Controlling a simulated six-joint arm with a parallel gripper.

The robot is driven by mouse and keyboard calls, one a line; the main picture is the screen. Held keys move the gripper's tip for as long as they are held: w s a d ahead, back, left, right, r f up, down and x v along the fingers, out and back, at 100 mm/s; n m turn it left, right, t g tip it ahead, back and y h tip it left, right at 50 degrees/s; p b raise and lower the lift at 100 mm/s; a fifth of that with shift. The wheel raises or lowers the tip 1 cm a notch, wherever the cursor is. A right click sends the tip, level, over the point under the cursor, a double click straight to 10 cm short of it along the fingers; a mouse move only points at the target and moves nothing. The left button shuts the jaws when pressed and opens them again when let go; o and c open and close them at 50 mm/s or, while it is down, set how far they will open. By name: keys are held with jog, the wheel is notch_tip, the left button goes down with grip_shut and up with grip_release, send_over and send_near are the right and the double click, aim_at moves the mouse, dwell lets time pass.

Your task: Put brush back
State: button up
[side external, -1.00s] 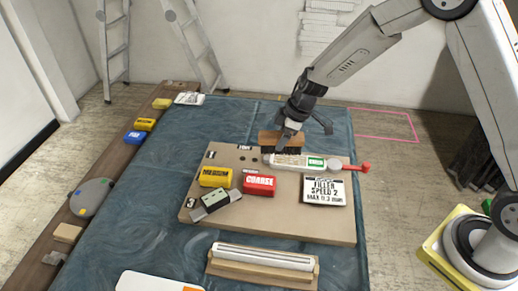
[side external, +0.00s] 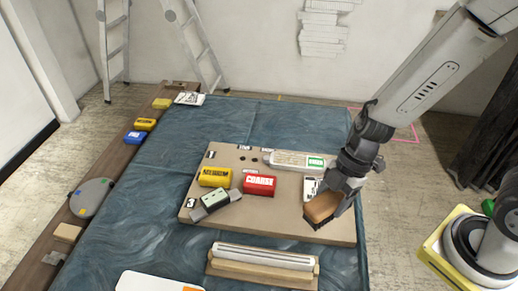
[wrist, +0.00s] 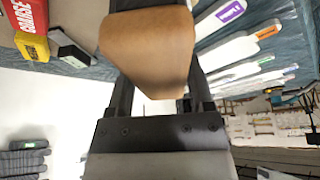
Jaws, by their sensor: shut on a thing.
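The brush (side external: 322,206) has a tan wooden block with a dark underside. My gripper (side external: 345,188) is shut on it and holds it over the right front part of the tan board (side external: 290,224). In the wrist view the wooden block of the brush (wrist: 148,42) fills the upper middle between the fingers of my gripper (wrist: 158,92). I cannot tell whether the brush touches the board. The brush and gripper hide most of the white filler card (side external: 310,187).
On the board are a yellow MEDIUM block (side external: 215,177), a red COARSE block (side external: 260,185), a grey-green block (side external: 215,203) and a white tool with a green label (side external: 298,160). A wooden holder (side external: 262,262) stands in front. Blue cloth (side external: 180,180) is clear at left.

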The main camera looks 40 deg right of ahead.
jog(key=shift+s, duration=0.6)
jog(key=shift+w, duration=0.15)
jog(key=shift+w+a+f, duration=0.7)
jog(key=shift+w+f, duration=0.85)
jog(key=shift+w, duration=0.55)
jog(key=shift+w+a+f, duration=0.65)
jog(key=shift+w+f, duration=0.9)
jog(key=shift+w, duration=0.55)
jog(key=shift+w+a+f, duration=0.7)
jog(key=shift+w+f, duration=0.85)
jog(key=shift+w, duration=0.55)
jog(key=shift+w+f, duration=0.15)
jog(key=shift+w+a+f, duration=0.1)
jog(key=shift+w+f, duration=0.05)
jog(key=shift+f, duration=1.5)
